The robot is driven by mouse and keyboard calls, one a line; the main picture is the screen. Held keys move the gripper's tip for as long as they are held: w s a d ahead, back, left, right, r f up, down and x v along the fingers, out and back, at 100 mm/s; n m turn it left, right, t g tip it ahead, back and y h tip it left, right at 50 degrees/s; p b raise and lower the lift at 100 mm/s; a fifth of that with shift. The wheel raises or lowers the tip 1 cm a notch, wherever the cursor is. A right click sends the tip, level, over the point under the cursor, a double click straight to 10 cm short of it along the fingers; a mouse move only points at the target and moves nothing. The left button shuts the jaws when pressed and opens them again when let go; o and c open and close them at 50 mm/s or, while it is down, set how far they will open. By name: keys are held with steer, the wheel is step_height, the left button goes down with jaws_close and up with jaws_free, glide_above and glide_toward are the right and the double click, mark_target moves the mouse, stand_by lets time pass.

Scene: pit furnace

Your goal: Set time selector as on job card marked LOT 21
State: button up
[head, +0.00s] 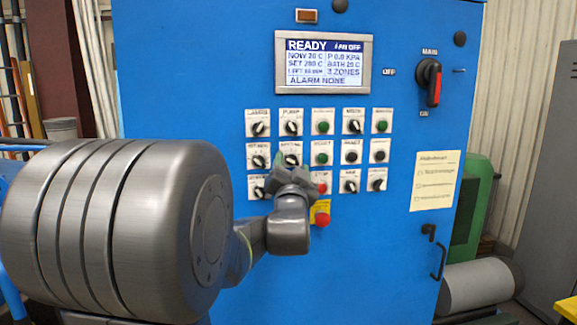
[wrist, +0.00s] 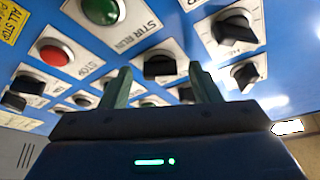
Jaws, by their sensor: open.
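Several black selector knobs sit on white plates on the blue panel; their labels are too small to read surely, so I cannot tell which is the time selector.
A lit display (head: 322,62) above the controls reads READY. A red button (head: 322,220) on a yellow plate is close below my gripper. Green and red buttons stand among the knobs. A red-handled rotary switch (head: 430,82) is at the upper right.

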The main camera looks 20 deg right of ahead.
steer(key=c, duration=1)
steer(key=shift+m, duration=0.3)
steer(key=m+g+h+b, duration=0.1)
steer(key=m, duration=0.2)
steer(key=shift+a+b, duration=0.15)
steer(key=shift+b, duration=0.2)
steer(key=m, duration=0.1)
steer(key=m+g+h, duration=0.1)
steer(key=m, duration=0.1)
steer(key=shift+r+m+g+p, duration=0.3)
steer(key=shift+r+p, duration=0.05)
steer(key=shift+p, duration=0.05)
steer(key=m+p, duration=0.1)
steer(key=m+g+p, duration=0.1)
steer(key=m+p, duration=0.1)
steer(key=shift+r+m, duration=0.25)
steer(key=shift+m, duration=0.05)
steer(key=m+g+p, duration=0.1)
steer(key=m+p, duration=0.1)
steer(key=p, duration=0.1)
steer(key=shift+f+m+y, duration=0.1)
steer(key=shift+m+y, duration=0.2)
steer(key=shift+f+g, duration=0.1)
steer(key=shift+g, duration=0.2)
